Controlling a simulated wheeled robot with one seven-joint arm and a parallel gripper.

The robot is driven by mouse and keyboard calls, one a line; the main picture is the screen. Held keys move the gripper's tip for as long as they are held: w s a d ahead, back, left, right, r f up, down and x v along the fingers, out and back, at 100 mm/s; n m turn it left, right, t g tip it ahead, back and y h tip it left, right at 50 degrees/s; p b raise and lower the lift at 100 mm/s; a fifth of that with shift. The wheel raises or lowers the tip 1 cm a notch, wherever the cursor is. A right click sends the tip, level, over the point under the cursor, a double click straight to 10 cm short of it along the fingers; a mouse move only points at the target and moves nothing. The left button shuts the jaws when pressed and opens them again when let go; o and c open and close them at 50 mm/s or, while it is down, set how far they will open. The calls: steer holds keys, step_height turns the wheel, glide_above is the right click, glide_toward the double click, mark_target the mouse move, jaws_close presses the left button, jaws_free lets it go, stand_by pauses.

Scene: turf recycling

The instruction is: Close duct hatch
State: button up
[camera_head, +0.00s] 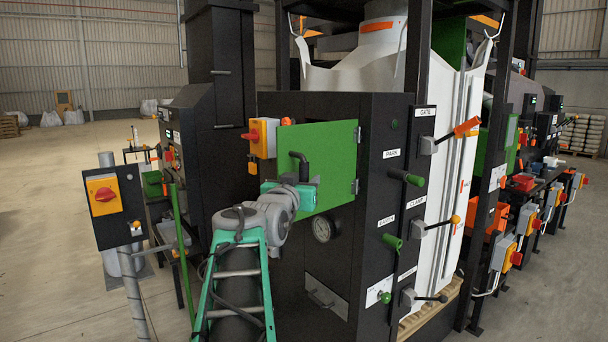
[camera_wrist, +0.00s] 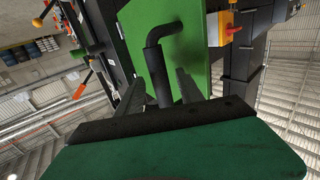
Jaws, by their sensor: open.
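The duct hatch (camera_head: 325,145) is a green panel on the front of the black cabinet, with hinges on its right edge in the head view. Its left edge looks to stand a little out from the cabinet, but the gap is hard to judge. It also shows in the wrist view (camera_wrist: 142,25). A black bent handle (camera_head: 299,159) sits on the panel. My gripper (camera_head: 302,183) is at the handle. In the wrist view, its open fingers (camera_wrist: 160,92) lie on either side of the handle's black grip (camera_wrist: 156,65). Contact cannot be told.
An orange and red switch box (camera_head: 262,138) stands close left of the hatch. A round gauge (camera_head: 323,229) is below it. Several levers, such as the gate lever (camera_head: 462,129), stick out on the cabinet's right side. A switch post (camera_head: 106,198) stands at left.

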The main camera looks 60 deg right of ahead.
steer(key=shift+w+d, duration=0.15)
steer(key=shift+d, duration=0.6)
steer(key=shift+c, duration=0.3)
jaws_close()
stand_by(0.5)
